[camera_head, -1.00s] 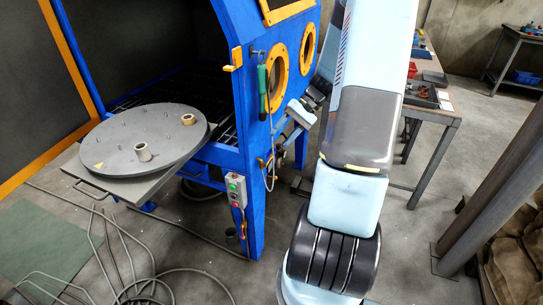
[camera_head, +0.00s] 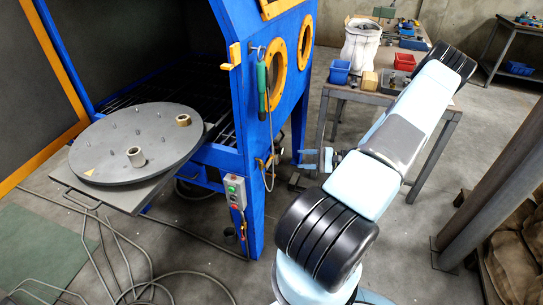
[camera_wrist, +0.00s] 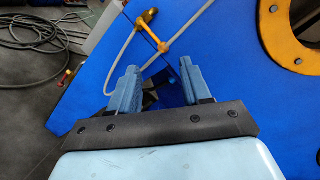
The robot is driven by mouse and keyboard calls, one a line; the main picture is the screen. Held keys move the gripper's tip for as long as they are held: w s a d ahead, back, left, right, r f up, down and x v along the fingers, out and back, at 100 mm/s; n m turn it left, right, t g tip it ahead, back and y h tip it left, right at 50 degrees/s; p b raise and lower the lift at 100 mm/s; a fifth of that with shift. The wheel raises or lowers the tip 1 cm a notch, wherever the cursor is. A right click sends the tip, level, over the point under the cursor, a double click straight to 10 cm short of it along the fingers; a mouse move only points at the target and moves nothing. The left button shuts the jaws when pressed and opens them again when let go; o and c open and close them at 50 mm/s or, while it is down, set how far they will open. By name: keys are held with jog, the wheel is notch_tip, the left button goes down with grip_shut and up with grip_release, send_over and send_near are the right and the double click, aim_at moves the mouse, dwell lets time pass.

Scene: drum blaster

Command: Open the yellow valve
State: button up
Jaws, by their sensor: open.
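The yellow valve (camera_wrist: 152,32) shows in the wrist view at the top centre, on the blue panel, with a brass-coloured end and a pale hose running past it. In the head view the valve (camera_head: 268,161) is small, on the side of the blue blasting cabinet below the round port. My gripper (camera_wrist: 158,68) is open and empty, with both blue fingers pointing toward the panel and the valve beyond their tips. In the head view my gripper (camera_head: 307,158) is to the right of the valve, apart from it.
The blue cabinet (camera_head: 225,165) has yellow-ringed ports (camera_head: 276,68), a hanging green-handled tool (camera_head: 262,85) and a switch box (camera_head: 235,191). A round turntable (camera_head: 110,135) stands out at left. A workbench (camera_head: 440,105) with bins is behind my arm. Hoses lie on the floor.

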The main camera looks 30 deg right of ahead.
aim_at(272, 156)
jog(key=shift+m+t, duration=0.4)
jog(key=shift+t, duration=0.3)
jog(key=x, duration=0.4)
jog(key=f+x, duration=0.1)
jog(key=x, duration=0.8)
jog(key=shift+w+d+f, duration=0.15)
jog(key=shift+w+f, duration=0.15)
jog(key=shift+f, duration=0.05)
grip_shut()
